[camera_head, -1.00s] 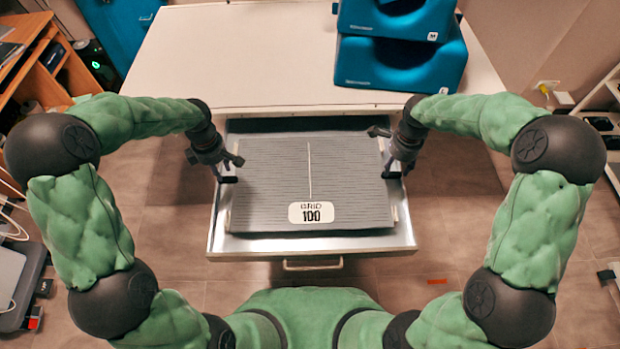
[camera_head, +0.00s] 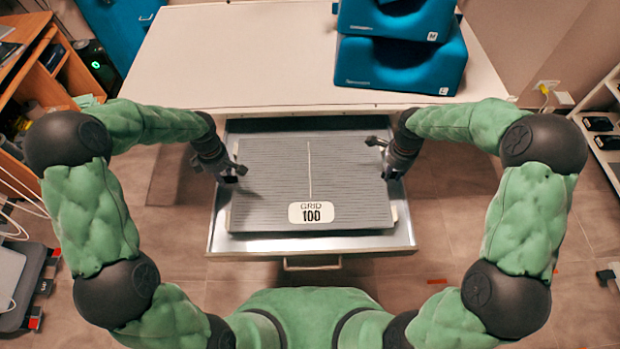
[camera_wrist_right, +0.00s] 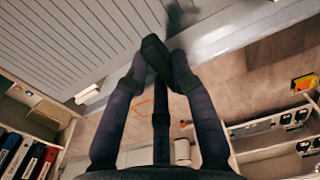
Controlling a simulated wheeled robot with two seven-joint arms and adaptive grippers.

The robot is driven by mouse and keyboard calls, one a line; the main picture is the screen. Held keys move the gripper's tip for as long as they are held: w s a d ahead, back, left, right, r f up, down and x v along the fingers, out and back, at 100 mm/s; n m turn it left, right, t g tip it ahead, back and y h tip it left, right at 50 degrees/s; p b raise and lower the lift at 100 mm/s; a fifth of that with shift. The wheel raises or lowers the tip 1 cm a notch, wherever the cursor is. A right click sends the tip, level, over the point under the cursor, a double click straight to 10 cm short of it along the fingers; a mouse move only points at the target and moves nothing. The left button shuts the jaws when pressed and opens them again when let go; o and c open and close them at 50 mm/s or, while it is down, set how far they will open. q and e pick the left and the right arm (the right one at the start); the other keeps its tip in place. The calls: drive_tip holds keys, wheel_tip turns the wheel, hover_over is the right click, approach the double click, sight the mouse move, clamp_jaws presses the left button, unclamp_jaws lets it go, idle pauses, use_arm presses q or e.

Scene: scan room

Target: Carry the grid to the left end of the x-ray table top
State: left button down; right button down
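The grid (camera_head: 270,185) is a flat grey lined panel with a white "GRID 100" label. It lies in the pulled-out metal drawer (camera_head: 310,243) below the front edge of the x-ray table top (camera_head: 240,55). My left gripper (camera_head: 235,174) is at the grid's left edge and my right gripper (camera_head: 381,157) at its right edge, with one finger reaching over the panel. In the right wrist view, the right fingers (camera_wrist_right: 165,58) converge near the side of the grid (camera_wrist_right: 70,35); their contact with it is unclear. Whether either gripper is shut cannot be made out.
Blue foam positioning blocks (camera_head: 400,65) are stacked at the right of the table top. Its left end and middle are clear. A wooden desk (camera_head: 35,55) stands at far left, a white shelf (camera_head: 605,130) at far right.

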use_arm(q)
drive_tip(key=shift+w+r, duration=0.1)
drive_tip(key=shift+r, duration=0.1)
use_arm(e)
drive_tip(key=shift+w+r, duration=0.1)
drive_tip(key=shift+r, duration=0.05)
